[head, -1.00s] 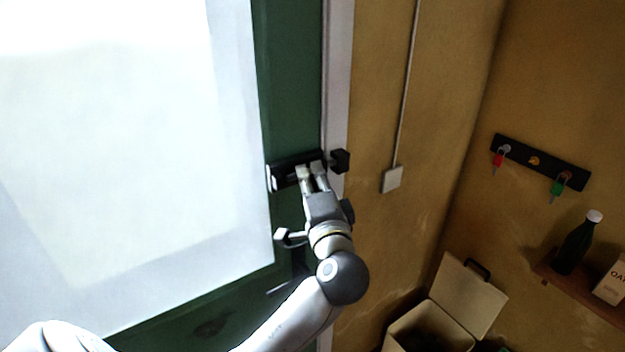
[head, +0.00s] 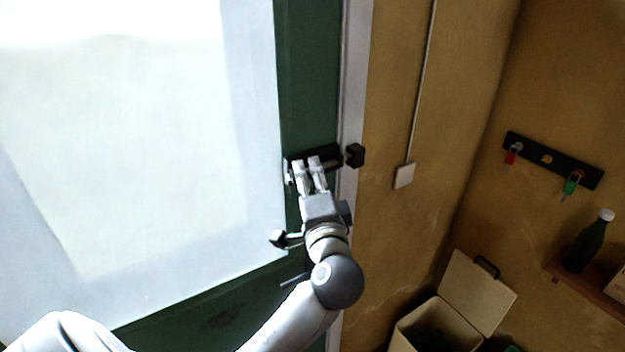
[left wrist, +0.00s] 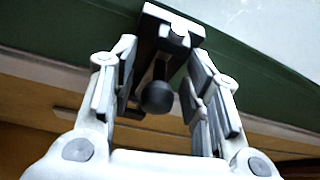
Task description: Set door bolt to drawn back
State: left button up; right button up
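The door bolt (head: 328,156) is a black body on the green door edge, with its black keeper (head: 355,155) on the pale frame to the right. A small gap shows between them; I cannot tell whether the bar crosses it. My left gripper (head: 306,164) is at the left part of the bolt body and covers some of it. In the left wrist view, the bolt's round black knob (left wrist: 157,97) sits between the spread fingers of the gripper (left wrist: 162,88), with space seemingly on both sides. My right gripper is out of view.
A black door handle (head: 280,239) lies just left of my left wrist. A white switch box (head: 404,176) is on the yellow wall. At right are a key rack (head: 552,160), a bottle (head: 588,243) on a shelf, and an open bin (head: 478,292).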

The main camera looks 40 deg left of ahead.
pick_arm(q)
jog(key=shift+d, duration=0.2)
jog(key=v, duration=1.1)
jog(key=shift+s, duration=0.4)
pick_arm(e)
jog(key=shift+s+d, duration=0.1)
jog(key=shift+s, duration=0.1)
